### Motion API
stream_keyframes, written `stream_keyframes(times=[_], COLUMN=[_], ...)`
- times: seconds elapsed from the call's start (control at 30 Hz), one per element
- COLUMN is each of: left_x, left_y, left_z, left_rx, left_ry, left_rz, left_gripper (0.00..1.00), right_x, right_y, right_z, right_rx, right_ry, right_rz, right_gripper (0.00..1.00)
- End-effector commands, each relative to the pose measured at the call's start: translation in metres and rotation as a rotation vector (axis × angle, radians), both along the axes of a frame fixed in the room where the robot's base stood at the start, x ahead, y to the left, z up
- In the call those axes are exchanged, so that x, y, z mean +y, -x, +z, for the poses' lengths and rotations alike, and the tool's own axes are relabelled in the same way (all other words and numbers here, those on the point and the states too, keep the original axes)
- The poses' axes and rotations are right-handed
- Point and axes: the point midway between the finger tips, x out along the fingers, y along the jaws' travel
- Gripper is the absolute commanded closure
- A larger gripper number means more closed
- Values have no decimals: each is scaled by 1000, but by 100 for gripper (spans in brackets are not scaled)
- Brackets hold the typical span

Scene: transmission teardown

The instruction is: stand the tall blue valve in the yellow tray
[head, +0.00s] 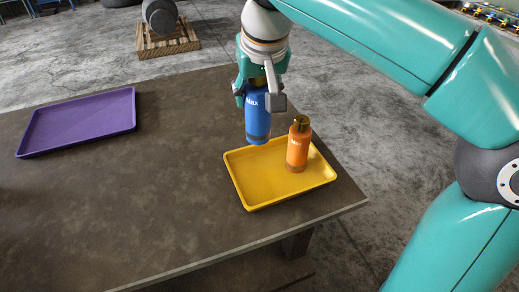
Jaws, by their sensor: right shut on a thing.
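My right gripper (260,92) is shut on the tall blue valve (257,122) and holds it upright, gripping it near its top. The valve's lower end shows against the back left part of the yellow tray (262,188). Its base appears to be above the tray floor, but I cannot tell the exact gap. An orange valve (298,147) with a brass-coloured top stands upright in the right part of the yellow tray. My left gripper is not in view.
A purple tray (80,123) lies empty at the left of the brown table (160,190). The table between the trays is clear. The yellow tray sits near the table's right corner. A wooden pallet with a dark part (160,14) stands on the floor behind.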

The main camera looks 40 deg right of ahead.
Motion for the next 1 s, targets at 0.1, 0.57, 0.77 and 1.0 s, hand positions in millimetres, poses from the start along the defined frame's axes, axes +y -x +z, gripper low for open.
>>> stream_keyframes(times=[0.1,0.57,0.77,1.0], left_x=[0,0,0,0], left_y=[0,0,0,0], left_z=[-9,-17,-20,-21], left_rx=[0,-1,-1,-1], left_ry=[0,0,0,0], left_rz=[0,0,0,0], left_gripper=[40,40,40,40], right_x=[-2,-2,-2,-2], right_y=[1,0,0,0], right_z=[-32,-93,-114,-130], right_rx=[0,-4,-3,-6], right_ry=[0,0,1,-2], right_rz=[-2,-5,-4,-4], right_gripper=[100,100,100,100])
